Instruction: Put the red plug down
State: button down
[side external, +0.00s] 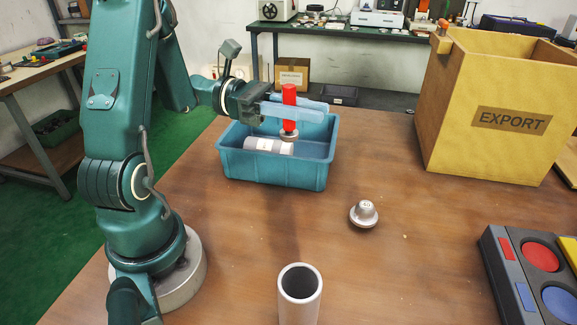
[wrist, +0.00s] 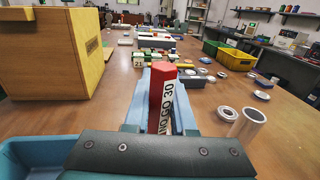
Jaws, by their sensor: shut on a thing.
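The red plug (side external: 289,95) is upright between the pale blue fingers of my gripper (side external: 318,109), which is shut on it. Its grey metal lower end (side external: 289,135) hangs below the fingers, over the teal bin (side external: 270,172). I cannot tell whether that end touches anything. In the wrist view the red plug (wrist: 161,95) stands between the fingers, with a white label reading "NO GO 30". A silver knobbed piece (side external: 364,213) stands on the table, right of the bin and apart from it.
A pale labelled cylinder (side external: 268,146) lies in the bin. An upright grey tube (side external: 300,285) stands at the front. A dark tray with red and blue round pads (side external: 497,262) is at the right. A large EXPORT box (side external: 480,145) stands behind it. The middle of the table is mostly clear.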

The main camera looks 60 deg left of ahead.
jog(key=s+d+f+m+g+h, duration=0.1)
jog(key=s+d+f+m+g, duration=0.1)
jog(key=s+m+g, duration=0.55)
jog(key=s+d+f+m+g+h, duration=0.1)
jog(key=s+d+f+m+g, duration=0.3)
jog(key=g, duration=0.7)
jog(key=s+a+f+m+g+y, duration=0.2)
jog(key=s+a+m+g+y, duration=0.8)
jog(key=s+a+m+y, duration=0.65)
jog(key=w+a+m+t+y, duration=1.2)
jog(key=t+y, duration=0.1)
jog(key=y, duration=0.5)
jog(key=shift+h, duration=0.25)
jog(key=shift+w+f, duration=0.2)
jog(key=shift+f, duration=3.75)
